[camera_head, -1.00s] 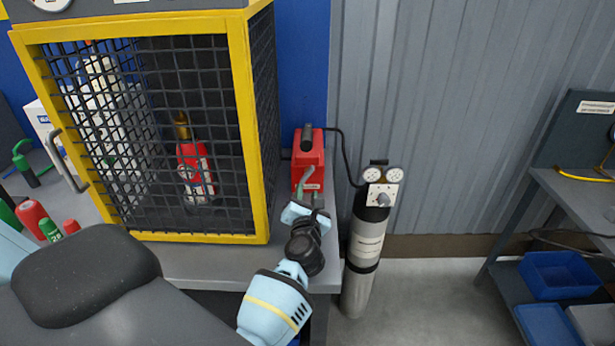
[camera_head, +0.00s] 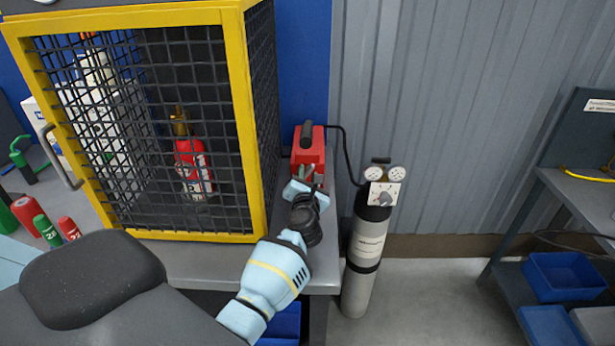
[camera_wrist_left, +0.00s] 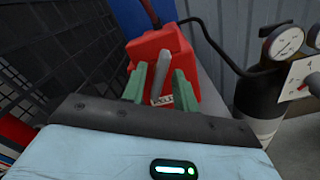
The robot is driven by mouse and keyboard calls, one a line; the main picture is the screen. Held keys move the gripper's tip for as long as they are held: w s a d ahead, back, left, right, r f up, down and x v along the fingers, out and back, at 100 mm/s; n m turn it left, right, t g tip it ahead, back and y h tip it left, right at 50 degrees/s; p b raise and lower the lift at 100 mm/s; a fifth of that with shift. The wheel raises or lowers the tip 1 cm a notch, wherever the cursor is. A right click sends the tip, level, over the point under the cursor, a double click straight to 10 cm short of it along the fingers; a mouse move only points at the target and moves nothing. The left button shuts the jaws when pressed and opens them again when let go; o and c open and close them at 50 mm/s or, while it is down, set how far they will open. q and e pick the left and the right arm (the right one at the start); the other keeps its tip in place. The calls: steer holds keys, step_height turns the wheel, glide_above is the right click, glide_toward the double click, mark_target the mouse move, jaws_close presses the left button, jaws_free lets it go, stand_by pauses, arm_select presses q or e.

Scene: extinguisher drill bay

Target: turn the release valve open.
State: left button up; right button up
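The release valve is a red box (camera_head: 308,145) with a dark top handle, on the right end of the grey bench. In the left wrist view the red box (camera_wrist_left: 163,48) fills the upper middle, and a grey lever (camera_wrist_left: 161,80) stands on its front above a partly hidden white label. My left gripper (camera_head: 306,176) is right in front of the box. In the left wrist view its green fingers (camera_wrist_left: 158,85) are apart, one on each side of the lever. I cannot tell whether they touch it. My right gripper is not in view.
A yellow-framed mesh cage (camera_head: 247,120) holding a red extinguisher (camera_head: 193,165) stands close to the left of the box. A grey cylinder (camera_head: 367,250) with gauges stands right of the bench, joined by a black hose (camera_head: 346,150).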

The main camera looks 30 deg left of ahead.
arm_select(q)
jaws_close()
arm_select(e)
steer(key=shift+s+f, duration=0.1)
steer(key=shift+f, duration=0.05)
arm_select(q)
steer(key=n, duration=0.3)
steer(key=shift+f, duration=0.1)
steer(key=shift+n+b, duration=0.4)
steer(key=shift+n, duration=1.2)
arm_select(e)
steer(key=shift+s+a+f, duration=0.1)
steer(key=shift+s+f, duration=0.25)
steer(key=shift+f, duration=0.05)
arm_select(q)
steer(key=shift+o, duration=0.7)
jaws_free()
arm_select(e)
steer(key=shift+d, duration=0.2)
